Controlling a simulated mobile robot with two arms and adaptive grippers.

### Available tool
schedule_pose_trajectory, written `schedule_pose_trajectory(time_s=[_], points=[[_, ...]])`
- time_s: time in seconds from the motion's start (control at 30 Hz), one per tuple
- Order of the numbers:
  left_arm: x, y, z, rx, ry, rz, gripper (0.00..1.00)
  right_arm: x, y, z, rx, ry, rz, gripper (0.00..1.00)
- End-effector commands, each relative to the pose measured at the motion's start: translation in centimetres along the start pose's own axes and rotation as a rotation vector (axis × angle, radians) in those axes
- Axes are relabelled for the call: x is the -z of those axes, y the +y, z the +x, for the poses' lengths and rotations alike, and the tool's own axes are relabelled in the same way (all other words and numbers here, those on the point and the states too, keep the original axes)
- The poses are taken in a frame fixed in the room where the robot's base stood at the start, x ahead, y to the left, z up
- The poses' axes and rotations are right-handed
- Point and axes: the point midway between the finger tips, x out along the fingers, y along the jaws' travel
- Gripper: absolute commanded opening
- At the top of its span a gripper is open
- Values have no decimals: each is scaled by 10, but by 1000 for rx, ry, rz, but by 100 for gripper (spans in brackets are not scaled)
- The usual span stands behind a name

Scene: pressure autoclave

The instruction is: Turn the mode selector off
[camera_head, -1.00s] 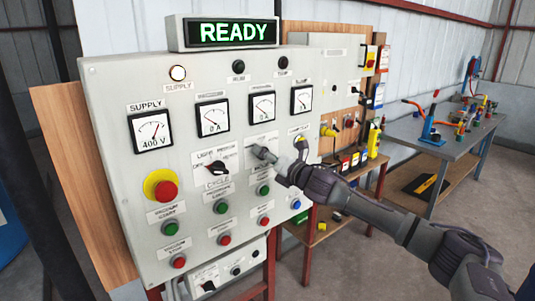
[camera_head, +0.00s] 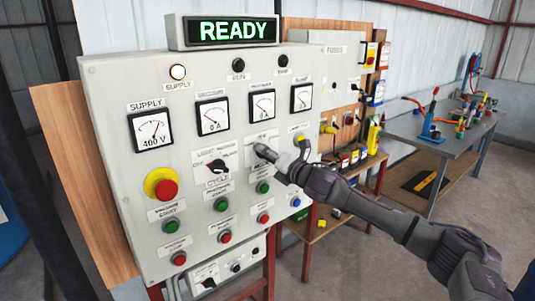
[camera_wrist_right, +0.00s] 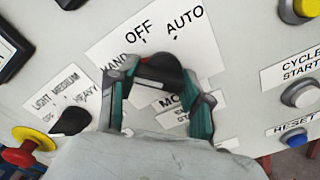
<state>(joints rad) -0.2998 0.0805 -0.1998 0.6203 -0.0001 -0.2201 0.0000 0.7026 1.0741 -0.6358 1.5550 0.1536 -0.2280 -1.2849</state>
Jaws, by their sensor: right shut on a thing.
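The mode selector (camera_wrist_right: 163,70) is a black knob on the grey control panel (camera_head: 105,130), below a white plate (camera_wrist_right: 112,42) reading HAND, OFF and AUTO. In the right wrist view my right gripper (camera_wrist_right: 159,82) has its teal-edged fingers on both sides of the knob, shut on it. In the head view the right gripper (camera_head: 264,152) reaches the panel from the right and hides the knob. I cannot tell for certain which mark the knob points to. My left gripper is not in view.
The light/medium/heavy selector (camera_head: 217,166) sits just left of my gripper. A red emergency button (camera_head: 166,189) and several green and red push buttons are nearby. A yellow-collared control (camera_head: 300,141) is to the right. A lit READY display (camera_head: 235,31) tops the panel.

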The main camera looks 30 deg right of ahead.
Motion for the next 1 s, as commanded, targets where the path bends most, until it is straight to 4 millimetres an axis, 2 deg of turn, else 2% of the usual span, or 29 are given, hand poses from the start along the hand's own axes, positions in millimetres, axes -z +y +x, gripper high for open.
schedule_pose_trajectory(time_s=[0.6,1.0], points=[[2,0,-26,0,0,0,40,-4,2,0,-2,0,522,15],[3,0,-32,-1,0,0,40,-5,1,0,-3,-2,712,15]])
